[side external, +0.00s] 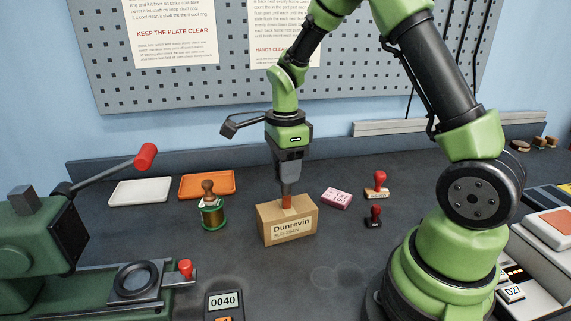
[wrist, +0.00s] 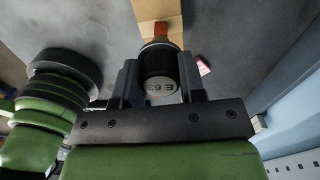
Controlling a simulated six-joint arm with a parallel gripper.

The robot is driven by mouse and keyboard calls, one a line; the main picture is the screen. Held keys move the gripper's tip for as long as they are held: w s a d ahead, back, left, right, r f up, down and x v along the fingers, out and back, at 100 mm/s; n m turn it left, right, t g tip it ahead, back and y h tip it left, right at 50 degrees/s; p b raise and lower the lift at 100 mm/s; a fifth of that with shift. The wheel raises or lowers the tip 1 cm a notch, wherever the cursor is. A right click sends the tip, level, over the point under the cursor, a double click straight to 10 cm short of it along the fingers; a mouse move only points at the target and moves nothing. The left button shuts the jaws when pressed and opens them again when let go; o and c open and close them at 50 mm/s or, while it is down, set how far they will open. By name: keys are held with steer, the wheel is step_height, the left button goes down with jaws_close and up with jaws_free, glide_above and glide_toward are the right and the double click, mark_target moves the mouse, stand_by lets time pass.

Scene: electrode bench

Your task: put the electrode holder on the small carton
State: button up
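The electrode holder (wrist: 161,72) is a dark cylinder with a pale end cap marked "E 62". In the wrist view it sits between the two fingers of my gripper (wrist: 158,82), which is shut on it. In the side view my gripper (side external: 288,184) points straight down over the small carton (side external: 288,226), a tan box labelled "Dunrevin" with a reddish-brown strip on top. The carton (wrist: 147,10) also shows at the top of the wrist view, partly hidden. The holder's lower end is close above or at the carton's top; I cannot tell whether they touch.
White (side external: 140,191) and orange (side external: 207,184) trays lie behind left. A green press (side external: 45,245) fills the left.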

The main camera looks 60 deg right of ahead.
steer(key=o, duration=0.4)
steer(key=shift+o, duration=0.2)
step_height(320, 180, up, 12)
steer(key=s+a+r+n+t+y, duration=0.1)
steer(key=s+a+r+n+t, duration=0.1)
steer(key=s+n, duration=0.5)
steer(key=s+a+r+n+t, duration=0.2)
steer(key=s+a+n+t, duration=0.3)
steer(key=n, duration=0.9)
steer(key=shift+s+a+r+y, duration=0.4)
steer(key=shift+s+a, duration=0.85)
steer(key=shift+s, duration=0.45)
